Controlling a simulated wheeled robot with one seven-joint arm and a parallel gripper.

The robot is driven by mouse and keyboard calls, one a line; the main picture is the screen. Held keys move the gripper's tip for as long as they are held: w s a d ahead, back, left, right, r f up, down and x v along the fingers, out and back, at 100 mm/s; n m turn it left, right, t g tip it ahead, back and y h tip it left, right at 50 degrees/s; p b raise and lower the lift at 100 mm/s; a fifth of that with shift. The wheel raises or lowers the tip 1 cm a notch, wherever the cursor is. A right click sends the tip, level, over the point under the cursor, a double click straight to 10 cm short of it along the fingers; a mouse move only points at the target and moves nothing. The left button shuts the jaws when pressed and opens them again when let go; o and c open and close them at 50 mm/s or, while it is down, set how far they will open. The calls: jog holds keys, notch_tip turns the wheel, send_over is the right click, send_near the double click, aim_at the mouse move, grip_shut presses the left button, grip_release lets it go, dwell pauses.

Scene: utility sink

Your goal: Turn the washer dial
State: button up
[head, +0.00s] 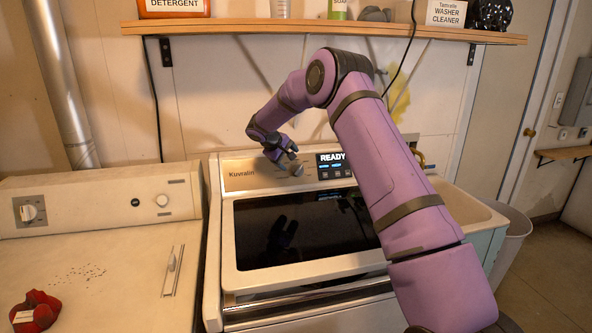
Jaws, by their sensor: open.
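The washer (232,262) stands in the middle, with a dark glass lid and a back panel marked with a brand name. Its round dial (296,169) sits on that panel, left of a display (334,166) that reads READY. My gripper (289,163) is at the panel, right by the dial, with its fingers open. The fingers partly cover the dial, and I cannot tell whether they touch it. The dial's pointer is too small to read.
A second white machine (100,270) with its own knobs stands at left, with a red item (36,311) on top. A wooden shelf (330,29) with detergent and cleaner runs above. A sink (468,212) and bin (513,238) are at right, partly behind my arm.

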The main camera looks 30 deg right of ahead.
aim_at(298, 169)
jog(key=x, duration=0.8)
jog(key=shift+f, duration=0.1)
jog(key=shift+c, duration=0.3)
jog(key=c, duration=0.9)
